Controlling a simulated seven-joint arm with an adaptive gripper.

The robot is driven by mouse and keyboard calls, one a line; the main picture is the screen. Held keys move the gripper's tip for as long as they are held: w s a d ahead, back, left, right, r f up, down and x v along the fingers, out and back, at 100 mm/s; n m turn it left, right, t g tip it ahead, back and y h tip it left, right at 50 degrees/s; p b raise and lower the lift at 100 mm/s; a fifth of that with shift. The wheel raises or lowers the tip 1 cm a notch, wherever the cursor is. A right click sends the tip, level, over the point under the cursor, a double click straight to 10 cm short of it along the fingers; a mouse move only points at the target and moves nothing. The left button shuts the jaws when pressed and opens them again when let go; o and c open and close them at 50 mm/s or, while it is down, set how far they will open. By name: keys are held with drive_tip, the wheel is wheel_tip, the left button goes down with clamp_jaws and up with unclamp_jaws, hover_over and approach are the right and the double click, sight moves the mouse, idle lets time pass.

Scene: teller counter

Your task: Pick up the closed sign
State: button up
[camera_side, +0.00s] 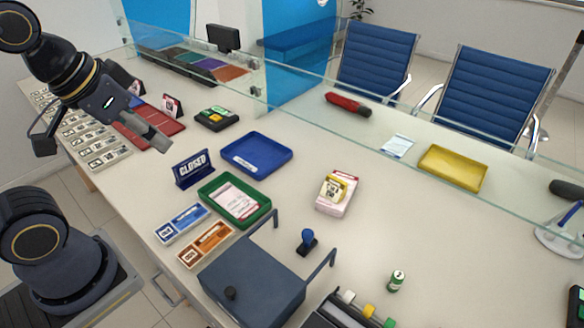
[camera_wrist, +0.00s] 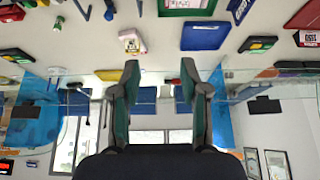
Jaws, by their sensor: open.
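The closed sign (camera_side: 193,168) is a dark blue plate with white "CLOSED" lettering, standing upright on the counter left of the green tray. In the wrist view the closed sign (camera_wrist: 240,10) shows at the top edge, partly cut off, a dark blue shape right of the blue tray. My gripper (camera_side: 158,140) is in the air above the counter's left part, up and left of the sign and apart from it. In the wrist view my gripper (camera_wrist: 160,78) has its two fingers spread with nothing between them.
A blue tray (camera_side: 285,157) and a green tray (camera_side: 264,214) stand close to the sign. A dark blue box (camera_side: 250,285) stands at the front. A glass screen (camera_side: 300,112) runs along the counter.

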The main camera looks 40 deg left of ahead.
idle(0.3)
drive_tip(key=w+a+r+m, duration=0.2)
drive_tip(key=w+r, duration=0.1)
drive_tip(key=w, duration=0.3)
drive_tip(key=w+a+r+m, duration=0.1)
drive_tip(key=w+a+r, duration=0.2)
drive_tip(key=w, duration=0.3)
drive_tip(key=n+g, duration=0.3)
drive_tip(key=g, duration=0.3)
hover_over(190, 158)
wheel_tip(190, 158, down, 24)
drive_tip(key=f, duration=0.9)
drive_tip(key=shift+w+d+f, duration=0.2)
drive_tip(key=shift+f, duration=0.1)
drive_tip(key=shift+s+a+f, duration=0.1)
drive_tip(key=shift+f, duration=1.35)
drive_tip(key=shift+s+a+f, duration=0.1)
drive_tip(key=shift+f, duration=1.35)
clamp_jaws()
